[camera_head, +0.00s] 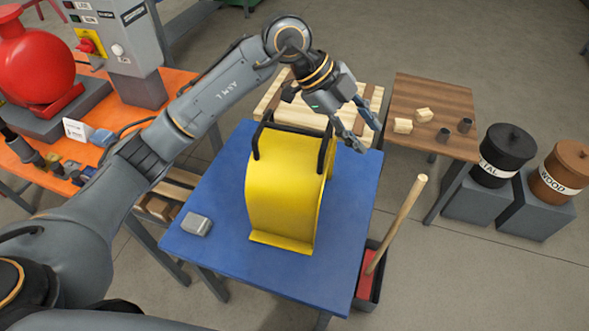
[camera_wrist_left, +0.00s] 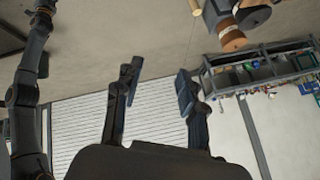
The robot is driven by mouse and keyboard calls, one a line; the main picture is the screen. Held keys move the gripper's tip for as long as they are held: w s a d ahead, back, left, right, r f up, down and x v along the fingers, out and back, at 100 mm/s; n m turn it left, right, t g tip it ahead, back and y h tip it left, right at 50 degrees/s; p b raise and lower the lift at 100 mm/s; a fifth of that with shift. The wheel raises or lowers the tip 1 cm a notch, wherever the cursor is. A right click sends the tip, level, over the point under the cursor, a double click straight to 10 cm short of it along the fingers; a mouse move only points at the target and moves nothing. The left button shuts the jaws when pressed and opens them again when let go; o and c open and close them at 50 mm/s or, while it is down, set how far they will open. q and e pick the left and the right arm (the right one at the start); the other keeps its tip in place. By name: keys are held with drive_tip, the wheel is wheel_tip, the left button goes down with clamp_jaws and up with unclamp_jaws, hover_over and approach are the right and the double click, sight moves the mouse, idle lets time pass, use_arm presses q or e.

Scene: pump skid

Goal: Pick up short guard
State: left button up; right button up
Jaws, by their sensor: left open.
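The short guard (camera_head: 283,185) is a yellow curved sheet cover with black handles on top. It stands on a blue table (camera_head: 209,255) in the head view. My left gripper (camera_head: 364,135) is above the guard's right far side, next to the right black handle (camera_head: 327,148), with its fingers spread and nothing between them. I cannot tell its exact height above the table. In the left wrist view my left gripper (camera_wrist_left: 158,92) is open and empty, and the guard does not show there. My right gripper is not in view.
A grey block (camera_head: 196,224) lies on the blue table, left of the guard. A wooden-handled tool (camera_head: 397,222) leans in a bin at the table's right edge. A wooden table (camera_head: 433,100), two labelled barrels (camera_head: 505,155) and an orange bench (camera_head: 178,82) with a red pump surround it.

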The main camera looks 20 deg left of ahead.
use_arm(q)
drive_tip(key=w+a+n+y, duration=0.2)
drive_tip(key=w+a+y, duration=0.1)
drive_tip(key=a, duration=0.3)
drive_tip(key=n+t+y, duration=0.1)
drive_tip(key=n+y, duration=0.3)
drive_tip(key=y, duration=0.1)
approach(294, 128)
drive_tip(key=f, duration=0.1)
drive_tip(key=f+p, duration=0.1)
drive_tip(key=f, duration=0.3)
drive_tip(key=shift+w+a+f, duration=0.1)
drive_tip(key=shift+w+a, duration=0.15)
drive_tip(key=shift+w, duration=0.15)
drive_tip(key=shift+w+d+f+p, duration=0.1)
drive_tip(key=shift+f+p, duration=0.4)
drive_tip(key=shift+p, duration=0.2)
drive_tip(key=f+p, duration=0.1)
drive_tip(key=f, duration=0.2)
drive_tip(key=shift+w+f+p, duration=0.3)
drive_tip(key=shift+w+p, duration=0.05)
drive_tip(key=shift+w, duration=0.05)
drive_tip(key=shift+w+f, duration=0.1)
drive_tip(key=shift+f, duration=0.3)
drive_tip(key=shift+c, duration=0.5)
clamp_jaws()
